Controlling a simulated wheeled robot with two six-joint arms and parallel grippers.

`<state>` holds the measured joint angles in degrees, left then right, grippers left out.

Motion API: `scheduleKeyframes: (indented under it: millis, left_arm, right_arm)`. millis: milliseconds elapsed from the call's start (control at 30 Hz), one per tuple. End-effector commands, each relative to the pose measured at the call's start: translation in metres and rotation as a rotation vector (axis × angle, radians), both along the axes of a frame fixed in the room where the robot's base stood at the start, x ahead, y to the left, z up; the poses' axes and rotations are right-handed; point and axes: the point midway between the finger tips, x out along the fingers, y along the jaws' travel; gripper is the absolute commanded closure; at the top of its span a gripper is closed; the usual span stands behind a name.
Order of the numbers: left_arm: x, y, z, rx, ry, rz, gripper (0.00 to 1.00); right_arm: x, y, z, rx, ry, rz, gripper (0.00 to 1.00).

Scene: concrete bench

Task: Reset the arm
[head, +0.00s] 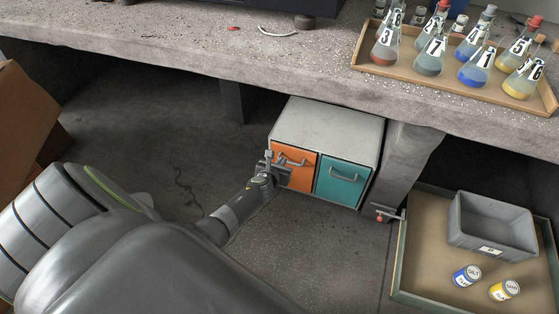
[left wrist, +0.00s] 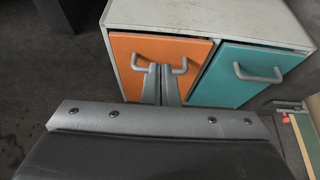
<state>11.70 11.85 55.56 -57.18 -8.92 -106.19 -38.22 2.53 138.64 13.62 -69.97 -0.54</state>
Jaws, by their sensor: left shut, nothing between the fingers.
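My left arm reaches in from the left in the head view. Its gripper (head: 270,157) is in front of the orange drawer (head: 299,176) of a small grey cabinet (head: 335,127) under the bench. In the left wrist view the two fingers (left wrist: 161,84) are shut together, with nothing between them. They overlap the middle of the orange drawer's handle (left wrist: 180,68); I cannot tell whether they touch it. The teal drawer (head: 341,182) is to the right, with its own grey handle (left wrist: 259,75). My right gripper is not in view.
A concrete bench (head: 190,50) spans the top. A wooden tray (head: 400,76) on it holds several numbered flasks. A cardboard box (head: 25,120) stands at left.

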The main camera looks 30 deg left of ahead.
Motion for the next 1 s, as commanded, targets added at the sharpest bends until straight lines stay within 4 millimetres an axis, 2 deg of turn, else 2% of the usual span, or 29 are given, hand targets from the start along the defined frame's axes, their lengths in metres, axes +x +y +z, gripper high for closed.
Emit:
scheduleKeyframes:
  millis: [33, 300, 567, 667, 767, 867, 1000]
  left_arm:
    - [-0.005, -0.001, 0.009, 0.000, 0.001, 0.000, 1.00]
    - [-0.015, -0.003, 0.016, 0.000, 0.001, 0.000, 1.00]
    - [-0.016, -0.004, 0.016, -0.002, 0.000, 0.002, 1.00]
    - [-0.022, -0.002, 0.016, -0.051, -0.009, 0.043, 1.00]
    - [-0.041, 0.002, 0.017, -0.196, -0.038, 0.168, 1.00]
    - [-0.073, 0.006, 0.018, -0.438, -0.083, 0.374, 1.00]
    - [-0.130, 0.005, 0.019, -0.831, -0.150, 0.712, 1.00]
  right_arm:
    - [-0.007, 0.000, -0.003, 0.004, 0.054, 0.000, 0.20]
    - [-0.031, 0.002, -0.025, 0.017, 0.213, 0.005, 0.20]
    - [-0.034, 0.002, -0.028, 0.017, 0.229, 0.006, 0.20]
    - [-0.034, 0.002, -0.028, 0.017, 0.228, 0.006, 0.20]
    - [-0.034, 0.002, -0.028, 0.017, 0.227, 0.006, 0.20]
    - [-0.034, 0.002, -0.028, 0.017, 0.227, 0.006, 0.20]
    - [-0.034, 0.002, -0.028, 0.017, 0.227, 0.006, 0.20]
